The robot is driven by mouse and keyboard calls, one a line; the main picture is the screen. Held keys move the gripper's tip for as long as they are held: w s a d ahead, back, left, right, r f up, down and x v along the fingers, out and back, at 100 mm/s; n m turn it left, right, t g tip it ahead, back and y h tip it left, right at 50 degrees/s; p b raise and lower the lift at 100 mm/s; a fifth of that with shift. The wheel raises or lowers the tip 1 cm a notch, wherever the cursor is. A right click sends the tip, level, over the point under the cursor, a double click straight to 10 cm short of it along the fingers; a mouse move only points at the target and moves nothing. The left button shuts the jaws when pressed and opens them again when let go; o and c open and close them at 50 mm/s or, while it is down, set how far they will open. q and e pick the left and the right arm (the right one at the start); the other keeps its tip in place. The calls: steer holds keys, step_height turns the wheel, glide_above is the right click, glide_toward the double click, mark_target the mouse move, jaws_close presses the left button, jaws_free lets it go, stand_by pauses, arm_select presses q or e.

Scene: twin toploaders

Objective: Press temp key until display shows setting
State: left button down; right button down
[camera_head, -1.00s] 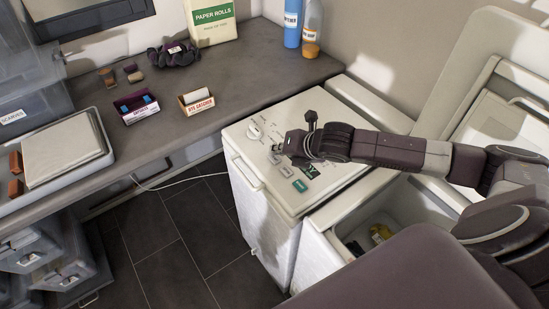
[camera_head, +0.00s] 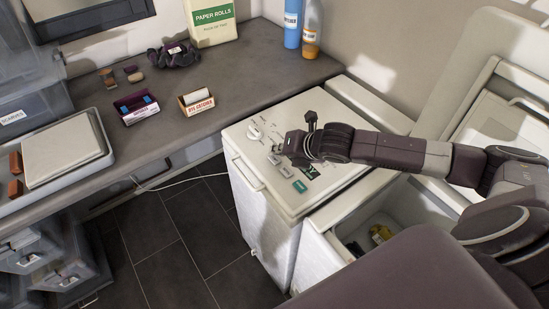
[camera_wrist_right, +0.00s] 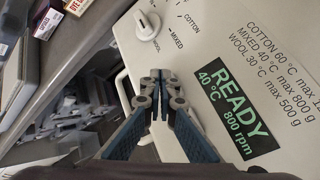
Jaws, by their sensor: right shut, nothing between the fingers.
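The control panel (camera_head: 248,152) is the light top of the left toploader. My right gripper (camera_head: 284,150) is over its middle, fingers pointing down. In the right wrist view, the right gripper (camera_wrist_right: 160,78) is shut and empty, tips close together over the panel. The display (camera_wrist_right: 238,118) is lit green and reads READY, 40 °C, 800 rpm. A white knob (camera_wrist_right: 147,24) has COTTON and MIXED marks beside it. Grey keys (camera_head: 274,160) and a green key (camera_head: 299,186) show in the head view. I cannot tell which is the temp key, or whether the fingertips touch one.
Printed text beside the display lists COTTON 60 °C, MIXED 40 °C and WOOL 30 °C. The right toploader's tub (camera_head: 345,218) is open, with something yellow inside. A counter (camera_head: 235,85) at left holds small boxes, a scrunchie (camera_head: 174,54) and bottles.

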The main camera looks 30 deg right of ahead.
mark_target(276, 160)
steer(key=shift+f, duration=0.4)
steer(key=shift+f, duration=0.45)
stand_by(0.6)
steer(key=shift+r, duration=0.1)
steer(key=shift+r+p, duration=0.8)
steer(key=shift+p, duration=0.4)
step_height(276, 160, up, 5)
steer(key=p, duration=0.5)
steer(key=shift+p, duration=0.35)
